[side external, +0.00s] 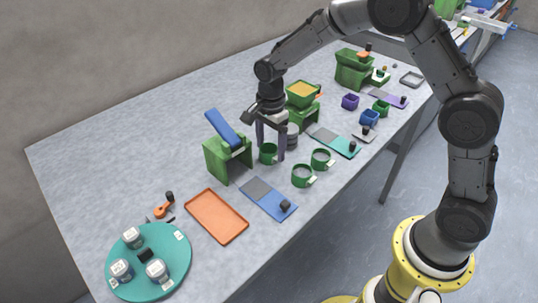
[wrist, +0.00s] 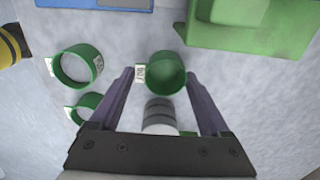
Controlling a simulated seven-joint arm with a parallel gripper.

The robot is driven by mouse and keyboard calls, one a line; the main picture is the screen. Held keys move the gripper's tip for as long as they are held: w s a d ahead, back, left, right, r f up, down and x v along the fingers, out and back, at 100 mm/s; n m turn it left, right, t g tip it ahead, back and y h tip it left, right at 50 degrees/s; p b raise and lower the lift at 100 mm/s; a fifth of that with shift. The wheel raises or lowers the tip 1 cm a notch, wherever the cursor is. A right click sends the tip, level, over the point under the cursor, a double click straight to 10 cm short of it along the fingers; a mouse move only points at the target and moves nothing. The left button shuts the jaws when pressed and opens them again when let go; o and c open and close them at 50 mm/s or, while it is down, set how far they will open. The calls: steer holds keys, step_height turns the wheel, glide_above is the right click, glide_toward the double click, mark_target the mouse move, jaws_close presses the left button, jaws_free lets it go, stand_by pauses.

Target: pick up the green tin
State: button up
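Three round green tins with pale labels stand on the table. One green tin (side external: 268,154) is at my gripper (side external: 271,151); the other two, a front tin (side external: 302,176) and a right tin (side external: 321,159), stand to its right. In the wrist view the near tin (wrist: 166,73) shows from above, open-topped, between the tips of my gripper (wrist: 160,80). The fingers are spread wide and neither visibly presses on it. The other tins (wrist: 76,66) (wrist: 85,107) lie left of the fingers. Exact fingertip height against the tin is hard to tell.
A grey ribbed jar (side external: 293,136) stands close behind the gripper, also between the fingers in the wrist view (wrist: 158,112). A green box with a blue flap (side external: 225,160) stands close left. A blue board (side external: 268,200) and orange tray (side external: 217,216) lie in front.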

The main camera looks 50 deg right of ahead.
steer(key=c, duration=0.8)
steer(key=shift+r, duration=0.1)
